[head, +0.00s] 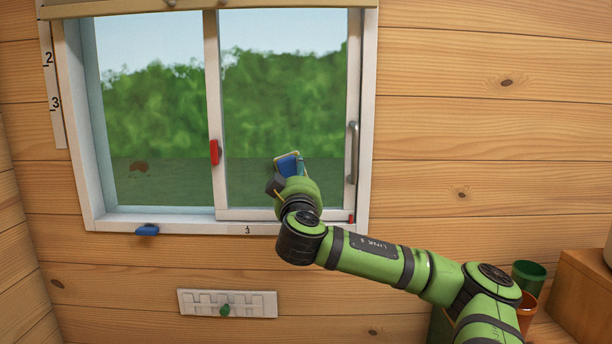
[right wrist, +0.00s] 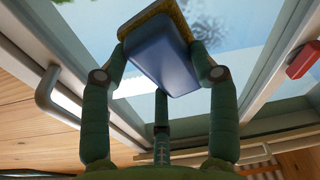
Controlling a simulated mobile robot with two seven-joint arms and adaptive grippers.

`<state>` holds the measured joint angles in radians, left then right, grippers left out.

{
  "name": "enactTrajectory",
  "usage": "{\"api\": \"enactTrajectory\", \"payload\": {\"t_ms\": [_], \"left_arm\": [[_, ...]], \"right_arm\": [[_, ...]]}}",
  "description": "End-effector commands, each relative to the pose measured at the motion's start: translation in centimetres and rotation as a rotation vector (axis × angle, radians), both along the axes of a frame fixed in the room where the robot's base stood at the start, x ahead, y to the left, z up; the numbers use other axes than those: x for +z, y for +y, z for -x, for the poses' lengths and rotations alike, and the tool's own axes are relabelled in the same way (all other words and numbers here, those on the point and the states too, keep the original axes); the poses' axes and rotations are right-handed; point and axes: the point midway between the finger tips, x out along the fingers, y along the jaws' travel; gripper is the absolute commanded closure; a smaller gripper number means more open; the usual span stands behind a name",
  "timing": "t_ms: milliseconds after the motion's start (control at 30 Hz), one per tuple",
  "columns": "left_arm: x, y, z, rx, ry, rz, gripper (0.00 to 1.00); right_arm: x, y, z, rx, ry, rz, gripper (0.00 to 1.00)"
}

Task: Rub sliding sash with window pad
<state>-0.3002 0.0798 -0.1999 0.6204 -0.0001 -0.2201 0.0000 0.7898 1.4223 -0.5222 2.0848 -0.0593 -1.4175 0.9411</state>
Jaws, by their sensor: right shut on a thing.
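The sliding sash (head: 288,213) is the right pane of the window, with a grey handle (head: 352,152) on its right side. The window pad is blue with a yellowish face (right wrist: 162,52); it also shows in the head view (head: 288,166). My right gripper (right wrist: 165,60) is shut on the pad's blue body and holds it in front of the sash's lower middle, yellow face toward the glass. Whether the pad touches the glass I cannot tell. A brown smudge (head: 139,167) shows on the left pane. A pale patch shows on the glass beyond the pad in the wrist view. My left gripper is out of view.
A red latch (head: 215,152) sits on the middle stile. A blue piece (head: 147,230) is on the sill's left. Green (head: 528,274) and orange cups and a wooden box (head: 585,295) stand at lower right.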

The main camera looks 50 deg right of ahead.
Motion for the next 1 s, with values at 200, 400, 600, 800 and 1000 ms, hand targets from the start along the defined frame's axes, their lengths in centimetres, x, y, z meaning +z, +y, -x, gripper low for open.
{"api": "enactTrajectory", "payload": {"t_ms": [200,400,600,800,1000], "left_arm": [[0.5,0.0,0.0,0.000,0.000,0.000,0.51],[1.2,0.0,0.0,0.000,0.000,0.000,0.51],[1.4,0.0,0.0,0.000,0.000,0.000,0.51],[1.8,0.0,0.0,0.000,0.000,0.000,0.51],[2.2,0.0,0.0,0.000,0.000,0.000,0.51]], "right_arm": [[0.1,0.6,-0.8,0.003,-0.001,-0.003,0.66],[0.1,1.6,-2.3,0.003,-0.001,-0.003,0.66],[0.0,2.1,-3.0,0.000,0.000,0.000,0.66],[0.0,2.8,-3.8,0.003,-0.001,-0.003,0.66],[0.0,3.9,-5.1,0.003,0.000,-0.004,0.66]]}}
